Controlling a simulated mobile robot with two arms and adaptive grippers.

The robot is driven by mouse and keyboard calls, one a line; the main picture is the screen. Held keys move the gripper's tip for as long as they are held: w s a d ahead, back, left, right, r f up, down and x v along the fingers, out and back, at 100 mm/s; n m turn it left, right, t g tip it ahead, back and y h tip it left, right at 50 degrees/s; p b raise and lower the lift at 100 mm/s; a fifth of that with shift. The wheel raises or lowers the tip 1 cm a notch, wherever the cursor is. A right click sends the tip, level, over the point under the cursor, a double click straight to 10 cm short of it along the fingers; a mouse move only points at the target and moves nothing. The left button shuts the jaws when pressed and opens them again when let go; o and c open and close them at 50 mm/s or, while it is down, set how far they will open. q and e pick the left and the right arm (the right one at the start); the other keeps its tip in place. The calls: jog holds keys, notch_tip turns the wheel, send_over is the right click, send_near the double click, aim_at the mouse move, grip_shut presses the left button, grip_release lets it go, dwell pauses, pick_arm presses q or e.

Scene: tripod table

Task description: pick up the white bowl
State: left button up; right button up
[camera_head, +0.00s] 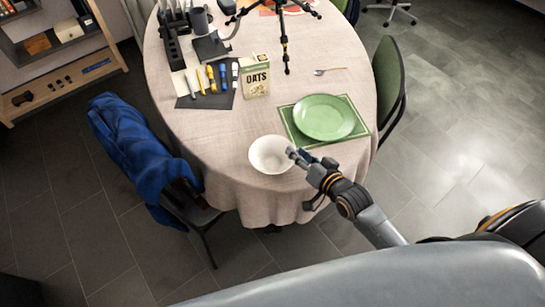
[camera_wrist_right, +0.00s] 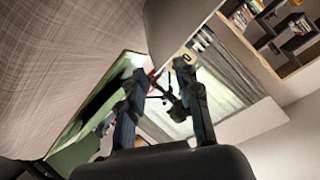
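The white bowl (camera_head: 268,155) sits upright and empty near the front edge of the oval table, left of the green place mat. My right gripper (camera_head: 297,156) is at the bowl's right rim, overlapping it in the head view; I cannot tell whether they touch. In the right wrist view the right gripper (camera_wrist_right: 163,98) has its two fingers apart with nothing held between them. A smooth pale surface at the top of that view may be the bowl, but I cannot be sure. My left gripper is not in view.
A green plate (camera_head: 324,117) lies on the green mat (camera_head: 294,136). An oats box (camera_head: 255,81), a dark mat with markers (camera_head: 207,100), a fork (camera_head: 330,71) and a tripod (camera_head: 285,50) are farther back. A chair with a blue jacket (camera_head: 135,150) stands left.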

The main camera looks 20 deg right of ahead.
jog(key=x, duration=0.2)
jog(key=shift+w+a+f, duration=0.1)
jog(key=shift+w+f, duration=0.05)
jog(key=shift+w, duration=0.25)
grip_shut()
